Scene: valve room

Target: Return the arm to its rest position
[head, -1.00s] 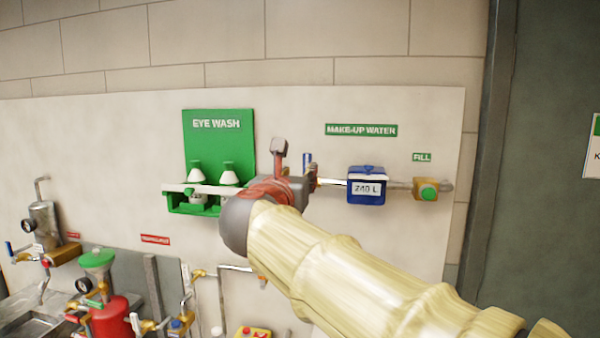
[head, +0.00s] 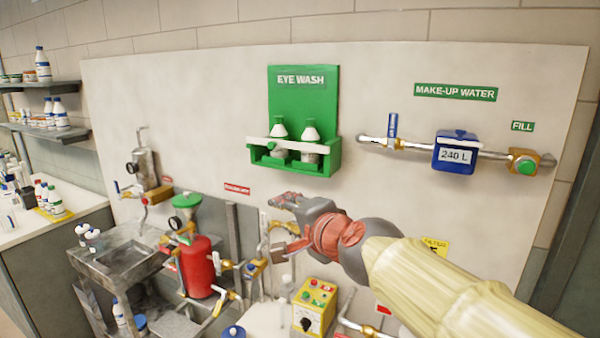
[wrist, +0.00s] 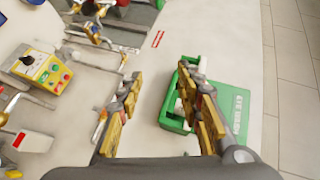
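My gripper (head: 278,224) is at the end of my pale-sleeved arm in the head view, in front of the wall panel and below the eye wash station. My arm reaches in from the lower right corner of the head view. The green eye wash station (head: 302,90) is on the panel above the gripper, and it also shows beside the right finger in the wrist view (wrist: 236,108).
A make-up water pipe with a blue 240 L meter (head: 457,156) runs at the upper right. A red tank (head: 203,262) and a yellow button box (head: 314,306) stand below the gripper. A steel sink (head: 128,262) and shelves with bottles (head: 45,131) are at left.

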